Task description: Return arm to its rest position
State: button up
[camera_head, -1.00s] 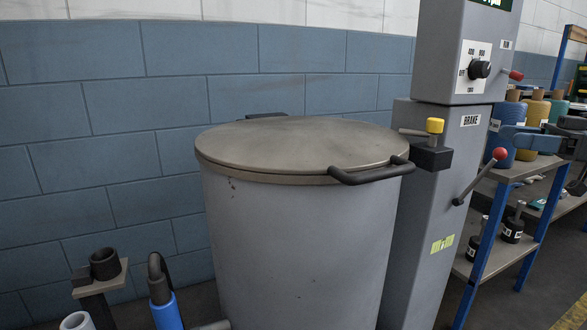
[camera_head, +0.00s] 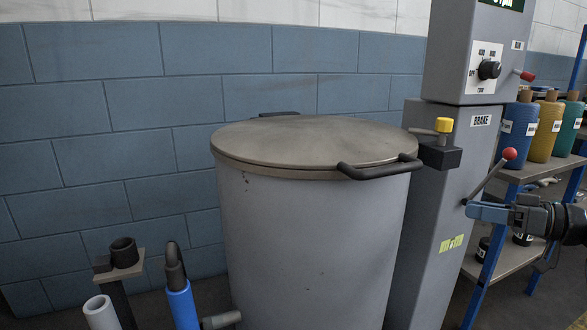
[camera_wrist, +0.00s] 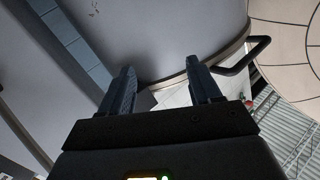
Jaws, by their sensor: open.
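My gripper (camera_head: 472,211) is at the right of the head view, its blue-grey fingers pointing left. In the wrist view my gripper (camera_wrist: 160,75) shows two fingers spread apart with nothing held between them. In the head view the fingertips overlap the lower end of the brake lever (camera_head: 489,177), which has a red ball knob. I cannot tell whether they touch it. The lever is on a grey column (camera_head: 440,215) labelled BRAKE.
A large grey vat (camera_head: 310,250) with a closed lid (camera_head: 320,142) and black handle (camera_head: 380,168) stands left of the column. Shelves (camera_head: 520,172) with colored bottles (camera_head: 518,130) stand at right. A blue-and-grey pipe (camera_head: 182,305) and black socket (camera_head: 124,252) are at lower left.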

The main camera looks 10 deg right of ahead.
jog(key=s+a+f+m+h, duration=0.35)
jog(key=a+f, duration=0.25)
jog(key=f, duration=0.6)
jog(key=s+a+f+m+h, duration=0.35)
jog(key=a+f, duration=0.35)
jog(key=f, duration=0.5)
jog(key=s+a+f+m+h, duration=0.1)
jog(key=s+a+f+h, duration=0.2)
jog(key=s, duration=0.8)
jog(key=s+a+f+m+h, duration=0.15)
jog(key=s+a+f, duration=0.35)
jog(key=s, duration=0.6)
jog(key=s+a+r+n+t, duration=0.2)
jog(key=s+a+r, duration=0.1)
jog(key=s+r, duration=0.65)
jog(key=s+a+r+n+t, duration=0.1)
jog(key=s+a+r+n, duration=0.1)
jog(key=s+r, duration=0.75)
notch_tip(320, 180, up, 27)
jog(key=p, duration=2.5)
jog(key=shift+a+r+p, duration=0.15)
jog(key=shift+a+p, duration=0.15)
jog(key=shift+p, duration=0.1)
jog(key=shift+s, duration=0.1)
jog(key=shift+c, duration=0.2)
